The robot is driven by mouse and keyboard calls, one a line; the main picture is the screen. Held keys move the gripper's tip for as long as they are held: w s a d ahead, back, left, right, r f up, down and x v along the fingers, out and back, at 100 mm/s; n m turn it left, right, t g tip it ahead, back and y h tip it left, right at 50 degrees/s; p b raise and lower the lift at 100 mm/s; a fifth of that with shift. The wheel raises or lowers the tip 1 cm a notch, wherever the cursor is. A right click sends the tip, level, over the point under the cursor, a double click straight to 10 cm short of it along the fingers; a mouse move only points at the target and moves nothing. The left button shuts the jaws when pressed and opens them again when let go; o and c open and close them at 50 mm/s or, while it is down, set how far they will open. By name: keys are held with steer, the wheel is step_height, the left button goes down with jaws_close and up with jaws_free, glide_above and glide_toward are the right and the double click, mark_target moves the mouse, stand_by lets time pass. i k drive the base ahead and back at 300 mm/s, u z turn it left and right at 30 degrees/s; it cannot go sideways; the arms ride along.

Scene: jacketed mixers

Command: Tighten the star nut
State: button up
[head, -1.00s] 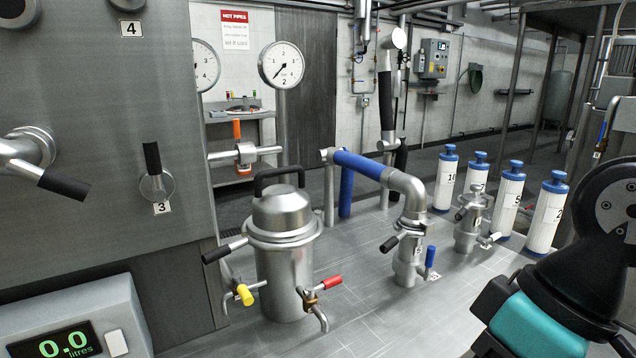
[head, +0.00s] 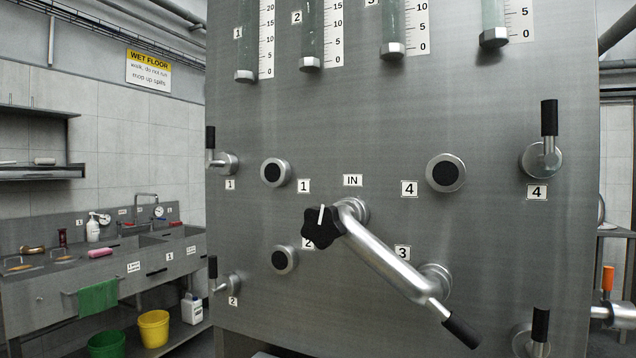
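The star nut (head: 322,227) is a black, lobed knob with a white line on its face. It sits at the upper left end of a shiny swing pipe (head: 385,252) on the steel panel, beside the port labelled IN. The pipe slopes down to the right to the port near label 3 and ends in a black-gripped handle (head: 461,330). The nut partly covers label 2. How tight it is cannot be told. My gripper is not in view.
The steel panel (head: 380,125) carries capped ports (head: 446,172), black-handled valves (head: 548,140) at both sides, and sight tubes (head: 392,30) above. A sink bench (head: 60,285) with yellow (head: 153,330) and green buckets stands at left.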

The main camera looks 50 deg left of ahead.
mark_target(322, 225)
steer(key=u, duration=0.4)
steer(key=i, duration=0.6)
steer(key=u, duration=2.25)
